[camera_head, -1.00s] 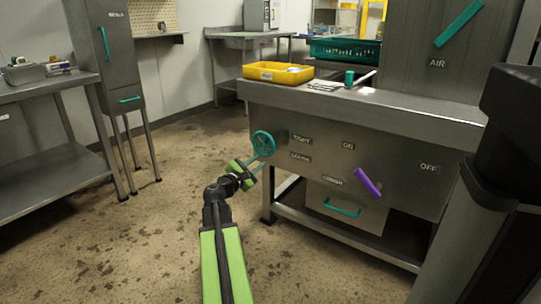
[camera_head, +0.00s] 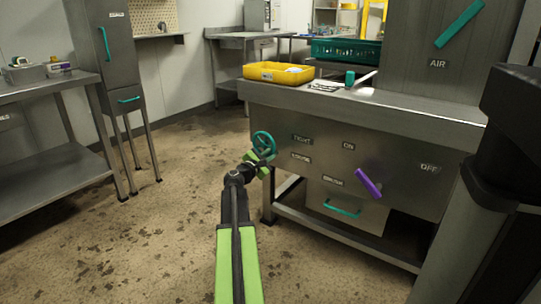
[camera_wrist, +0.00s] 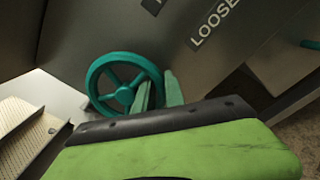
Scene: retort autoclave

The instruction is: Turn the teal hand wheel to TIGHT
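The teal hand wheel (camera_head: 263,143) is at the left end of the steel cabinet front, beside the TIGHT label (camera_head: 301,139) with the LOOSE label (camera_head: 301,157) below it. In the wrist view the wheel (camera_wrist: 124,93) shows its round rim, spokes and hub. My gripper (camera_head: 264,157) is at the wheel's lower edge. In the wrist view its two green fingers (camera_wrist: 158,92) stand apart at the wheel's right side, with one overlapping the rim. I cannot tell whether they touch it.
A purple lever (camera_head: 368,183) sits between the ON and OFF labels, above a drawer with a teal handle (camera_head: 342,209). A yellow tray (camera_head: 277,81) stands on the counter above. Floor to the left is open, up to a steel table (camera_head: 50,185).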

